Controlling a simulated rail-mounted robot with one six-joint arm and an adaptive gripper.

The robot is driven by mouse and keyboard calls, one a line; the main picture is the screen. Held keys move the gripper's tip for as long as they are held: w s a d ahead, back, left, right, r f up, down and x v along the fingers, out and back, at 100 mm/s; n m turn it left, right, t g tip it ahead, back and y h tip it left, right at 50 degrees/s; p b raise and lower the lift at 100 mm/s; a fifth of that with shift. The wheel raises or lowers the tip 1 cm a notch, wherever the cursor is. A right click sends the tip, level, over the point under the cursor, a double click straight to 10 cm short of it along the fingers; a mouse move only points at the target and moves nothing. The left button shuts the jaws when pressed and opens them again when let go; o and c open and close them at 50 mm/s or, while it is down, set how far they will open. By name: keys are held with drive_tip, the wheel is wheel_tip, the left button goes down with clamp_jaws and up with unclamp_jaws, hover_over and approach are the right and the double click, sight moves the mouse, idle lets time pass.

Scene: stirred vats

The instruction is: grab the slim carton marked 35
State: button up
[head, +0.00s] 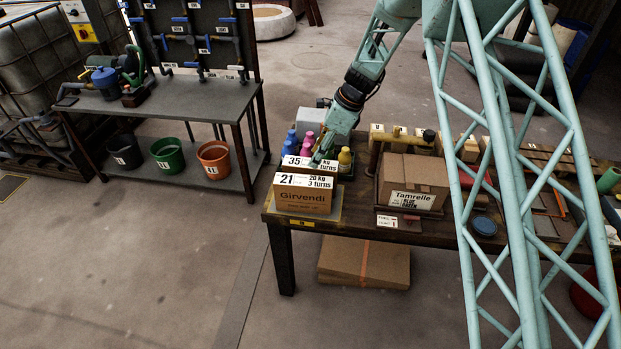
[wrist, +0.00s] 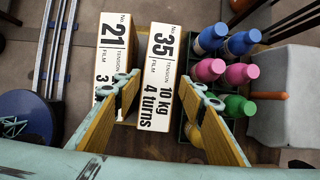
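The slim carton marked 35 (wrist: 156,75) has a white top with "10 kg, 4 turns" and brown sides. In the head view the carton marked 35 (head: 297,162) stands behind the carton marked 21 (head: 303,198), partly hidden by it and my arm. In the wrist view the carton marked 21 (wrist: 111,45) stands just left of it, with a narrow gap. My gripper (wrist: 160,84) is open, one finger on each side of carton 35; the left finger overlaps carton 21's edge. I cannot tell whether the fingers touch either carton. It also shows in the head view (head: 318,160).
Blue, pink and green bottles (wrist: 226,68) stand in a crate close to the right of carton 35 in the wrist view. A grey block (wrist: 285,95) lies beyond the bottles.

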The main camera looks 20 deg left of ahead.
idle(0.4)
drive_tip(key=shift+b+x, duration=0.4)
drive_tip(key=shift+x, duration=2.25)
drive_tip(key=shift+r, duration=0.1)
drive_tip(key=shift+a, duration=0.1)
drive_tip(key=c, duration=1.3)
drive_tip(key=shift+o, duration=0.2)
drive_tip(key=shift+r, duration=0.15)
drive_tip(key=shift+r+p, duration=0.65)
drive_tip(key=shift+r, duration=4.25)
